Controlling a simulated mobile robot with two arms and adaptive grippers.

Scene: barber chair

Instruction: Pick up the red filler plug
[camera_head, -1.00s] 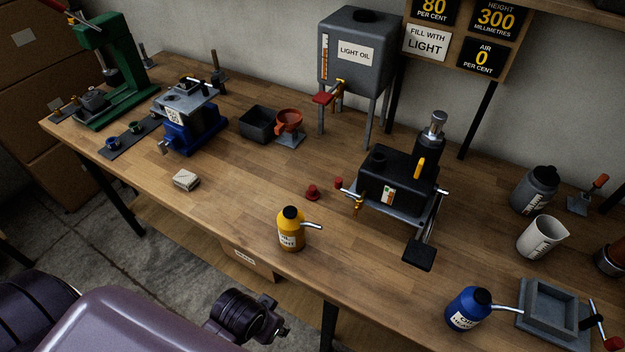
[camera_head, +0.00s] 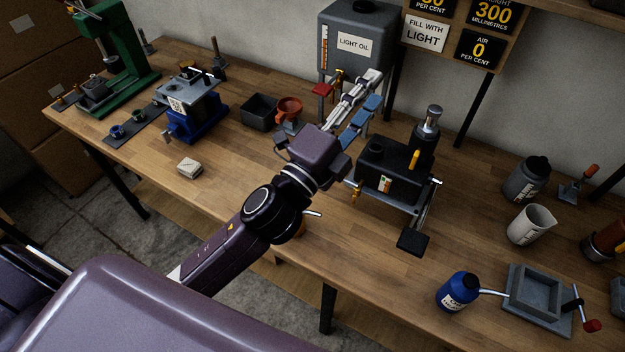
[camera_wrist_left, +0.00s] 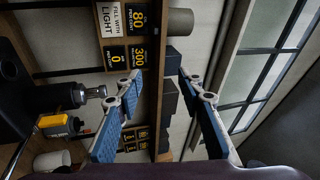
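The red filler plug is not visible now. In the head view my left forearm and gripper cover the bench patch left of the black pump unit (camera_head: 385,168), where small red pieces stood earlier. My left gripper (camera_head: 376,90) is raised above the bench, with its fingers pointing up and right in front of the light oil tank (camera_head: 350,42). The fingers are apart and nothing is between them. The left wrist view also shows the open gripper (camera_wrist_left: 160,78), facing the wall and shelf. My right gripper is not in view.
The yellow bottle is mostly hidden behind my left arm. A blue bottle (camera_head: 457,293), a grey tray (camera_head: 540,302) and a white jug (camera_head: 529,225) are at the right. A blue device (camera_head: 195,118) and a small pale block (camera_head: 190,168) are at the left.

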